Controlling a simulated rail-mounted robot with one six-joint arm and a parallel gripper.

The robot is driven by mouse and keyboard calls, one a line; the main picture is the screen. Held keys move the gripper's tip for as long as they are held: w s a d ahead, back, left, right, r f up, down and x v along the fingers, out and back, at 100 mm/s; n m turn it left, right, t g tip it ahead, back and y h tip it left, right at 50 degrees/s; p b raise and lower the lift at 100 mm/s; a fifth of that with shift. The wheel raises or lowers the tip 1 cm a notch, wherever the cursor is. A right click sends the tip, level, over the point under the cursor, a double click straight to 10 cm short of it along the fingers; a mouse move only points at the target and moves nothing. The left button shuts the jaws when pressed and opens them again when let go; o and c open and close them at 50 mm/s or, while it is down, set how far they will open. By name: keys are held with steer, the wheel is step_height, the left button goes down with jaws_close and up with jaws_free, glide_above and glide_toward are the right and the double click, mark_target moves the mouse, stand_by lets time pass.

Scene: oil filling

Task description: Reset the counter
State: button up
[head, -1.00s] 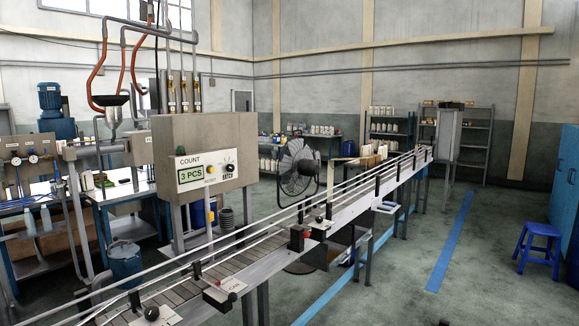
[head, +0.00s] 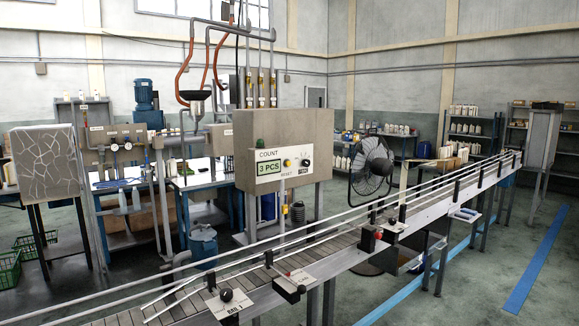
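The counter panel (head: 284,167) is a white plate on the front of a grey-brown box (head: 312,133) that stands behind the conveyor. A black knob (head: 306,161) is to the right of the button. My gripper is not in view.
A conveyor (head: 270,258) with rails runs from the lower left to the right, in front of the counter box. A black fan (head: 371,167) stands right of the box. A blue drum (head: 203,245) is behind the conveyor. The floor at right is open.

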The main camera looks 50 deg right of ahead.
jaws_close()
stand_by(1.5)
